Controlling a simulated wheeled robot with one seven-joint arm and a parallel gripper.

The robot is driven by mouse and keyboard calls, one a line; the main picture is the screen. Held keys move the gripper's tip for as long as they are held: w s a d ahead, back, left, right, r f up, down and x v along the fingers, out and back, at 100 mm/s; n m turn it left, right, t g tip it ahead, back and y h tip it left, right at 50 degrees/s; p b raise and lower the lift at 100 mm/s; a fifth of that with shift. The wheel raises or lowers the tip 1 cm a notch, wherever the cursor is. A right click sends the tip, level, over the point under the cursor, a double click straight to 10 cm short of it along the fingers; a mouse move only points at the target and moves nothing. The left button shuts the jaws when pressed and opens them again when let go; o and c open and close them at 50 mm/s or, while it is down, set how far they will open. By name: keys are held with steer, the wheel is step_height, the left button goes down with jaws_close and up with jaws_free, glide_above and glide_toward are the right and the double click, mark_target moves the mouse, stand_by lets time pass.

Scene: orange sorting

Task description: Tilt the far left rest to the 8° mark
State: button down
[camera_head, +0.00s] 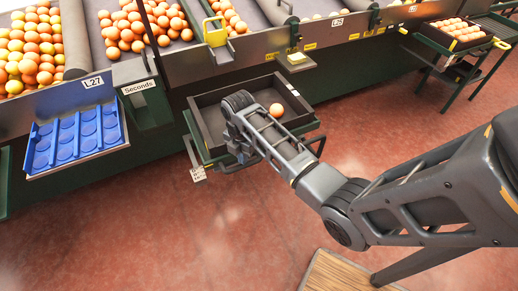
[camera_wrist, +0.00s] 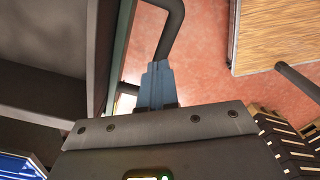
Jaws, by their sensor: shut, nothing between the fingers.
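The leftmost tilting rest in the head view is a green frame (camera_head: 316,126) bearing a dark crate (camera_head: 207,99). One orange (camera_head: 277,109) lies in the crate. A small pale marked plate (camera_head: 198,174) hangs at the rest's front left corner; its marks are too small to read. My gripper (camera_head: 243,157) is at the rest's front side, partly hidden by my arm. In the wrist view its blue-grey fingers (camera_wrist: 157,68) are shut and empty, close to a dark bent bar (camera_wrist: 172,28). Whether they touch it I cannot tell. The crate's wall (camera_wrist: 103,50) is left of the fingers.
A blue moulded tray (camera_head: 76,141) hangs at the left under the L27 label. Sorting bins with oranges run along the back. Another rest (camera_head: 458,75) with a full crate stands far right. A wooden platform (camera_head: 335,275) lies on the open red floor.

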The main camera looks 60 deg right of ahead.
steer(key=shift+f+b, duration=1.15)
steer(key=shift+f, duration=0.8)
stand_by(1.6)
step_height(320, 180, up, 6)
steer(key=p, duration=0.6)
steer(key=shift+r, duration=0.15)
steer(key=shift+r+p, duration=0.95)
steer(key=shift+r, duration=0.45)
